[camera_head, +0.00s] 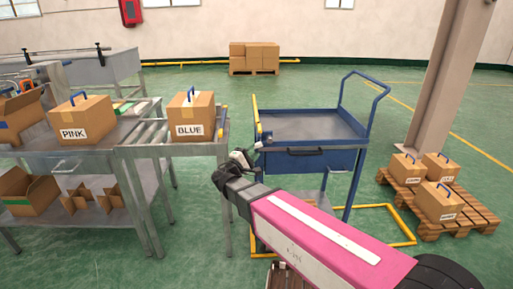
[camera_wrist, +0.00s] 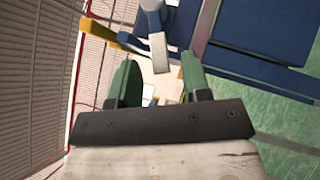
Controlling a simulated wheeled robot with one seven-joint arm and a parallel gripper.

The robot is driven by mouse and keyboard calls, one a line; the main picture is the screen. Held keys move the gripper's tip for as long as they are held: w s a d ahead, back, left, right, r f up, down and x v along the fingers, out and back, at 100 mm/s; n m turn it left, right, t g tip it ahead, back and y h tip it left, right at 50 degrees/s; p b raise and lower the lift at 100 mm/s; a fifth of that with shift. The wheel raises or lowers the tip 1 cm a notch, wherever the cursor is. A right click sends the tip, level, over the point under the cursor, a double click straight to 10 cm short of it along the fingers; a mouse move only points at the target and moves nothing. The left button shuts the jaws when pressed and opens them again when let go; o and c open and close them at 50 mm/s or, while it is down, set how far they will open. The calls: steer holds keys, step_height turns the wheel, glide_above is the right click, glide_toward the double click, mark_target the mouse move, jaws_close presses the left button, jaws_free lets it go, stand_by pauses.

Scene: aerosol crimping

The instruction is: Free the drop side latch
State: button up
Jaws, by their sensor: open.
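The blue cart (camera_head: 310,122) stands right of the roller table, with its front side panel (camera_head: 320,161) upright. In the wrist view, a small blue block with a grey tab (camera_wrist: 159,52) and a yellow bar (camera_wrist: 106,34) show beside the blue cart body (camera_wrist: 240,62); they look like the latch, but I cannot be sure. My gripper (camera_wrist: 159,76) is open, its two green fingers apart. The grey tab lies ahead of the gap between the fingertips, and contact cannot be told. In the head view, my gripper (camera_head: 243,158) is at the cart's front left corner and partly hides it.
A box marked BLUE (camera_head: 190,113) stands on the roller table (camera_head: 175,148), close left of my gripper. A box marked PINK (camera_head: 82,119) is farther left. A pallet (camera_head: 465,217) with cartons stands right, near a column (camera_head: 449,80). Green floor lies open behind the cart.

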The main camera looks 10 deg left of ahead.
steer(key=v, duration=0.7)
steer(key=shift+a, duration=0.1)
steer(key=shift+c, duration=0.3)
